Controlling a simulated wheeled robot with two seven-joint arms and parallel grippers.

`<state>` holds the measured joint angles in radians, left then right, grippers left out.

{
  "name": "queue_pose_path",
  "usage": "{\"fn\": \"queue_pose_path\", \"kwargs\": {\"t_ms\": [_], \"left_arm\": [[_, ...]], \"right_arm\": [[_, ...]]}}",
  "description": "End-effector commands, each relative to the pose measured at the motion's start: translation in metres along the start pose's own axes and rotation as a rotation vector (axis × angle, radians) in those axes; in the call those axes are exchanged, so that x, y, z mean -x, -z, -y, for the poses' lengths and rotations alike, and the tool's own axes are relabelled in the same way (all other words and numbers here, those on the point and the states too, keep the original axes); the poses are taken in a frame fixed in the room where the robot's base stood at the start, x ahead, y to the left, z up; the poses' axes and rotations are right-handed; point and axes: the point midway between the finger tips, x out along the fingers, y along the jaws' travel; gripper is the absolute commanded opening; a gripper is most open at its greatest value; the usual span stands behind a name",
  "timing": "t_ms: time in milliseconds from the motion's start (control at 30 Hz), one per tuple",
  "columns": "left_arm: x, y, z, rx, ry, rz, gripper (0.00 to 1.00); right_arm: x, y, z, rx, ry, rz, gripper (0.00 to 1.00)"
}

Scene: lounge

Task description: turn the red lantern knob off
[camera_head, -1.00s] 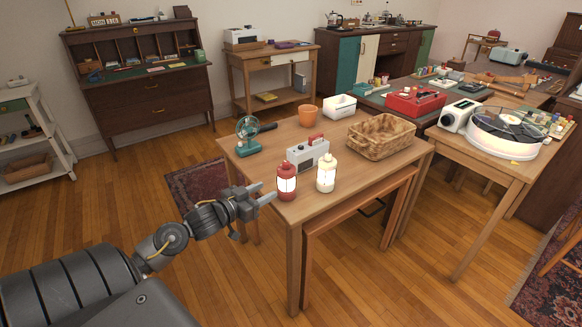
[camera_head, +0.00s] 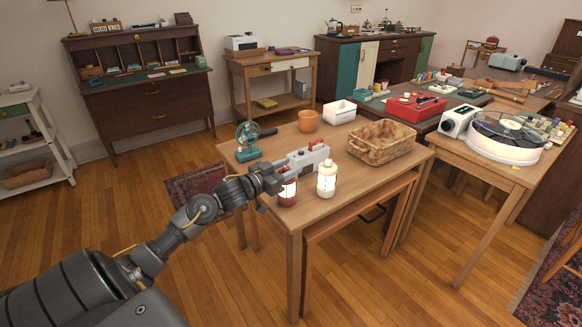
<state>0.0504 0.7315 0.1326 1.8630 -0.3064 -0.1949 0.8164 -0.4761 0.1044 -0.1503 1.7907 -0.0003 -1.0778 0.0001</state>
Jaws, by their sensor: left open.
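The red lantern (camera_head: 287,198) stands upright and glowing near the left front corner of the wooden table (camera_head: 330,222). A cream lantern (camera_head: 327,180), also lit, stands just to its right. My left gripper (camera_head: 284,172) is open and sits over the top of the red lantern in the picture, hiding its upper part. The knob of the red lantern is not visible, and I cannot tell whether the fingers touch it. My right gripper is not in view.
A grey device (camera_head: 312,156) stands behind the lanterns. The table's front right part is clear.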

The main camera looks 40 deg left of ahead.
Motion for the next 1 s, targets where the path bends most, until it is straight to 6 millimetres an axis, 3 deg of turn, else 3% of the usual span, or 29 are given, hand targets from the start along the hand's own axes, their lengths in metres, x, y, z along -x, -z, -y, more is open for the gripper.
{"fn": "queue_pose_path", "kwargs": {"t_ms": [200, 467, 800, 1000], "left_arm": [[-0.015, 0.0, 0.0, 0.0, 0.0, 0.0, 0.43], [-0.015, 0.0, 0.0, 0.0, 0.0, 0.0, 0.43], [-0.015, 0.0, 0.0, 0.0, 0.0, 0.0, 0.01], [-0.015, 0.001, 0.0, 0.001, 0.009, 0.0, 0.0]], "right_arm": [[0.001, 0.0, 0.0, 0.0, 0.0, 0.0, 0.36], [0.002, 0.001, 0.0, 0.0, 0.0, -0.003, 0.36], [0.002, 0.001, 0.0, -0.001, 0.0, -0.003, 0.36], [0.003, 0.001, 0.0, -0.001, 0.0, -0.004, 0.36]]}}
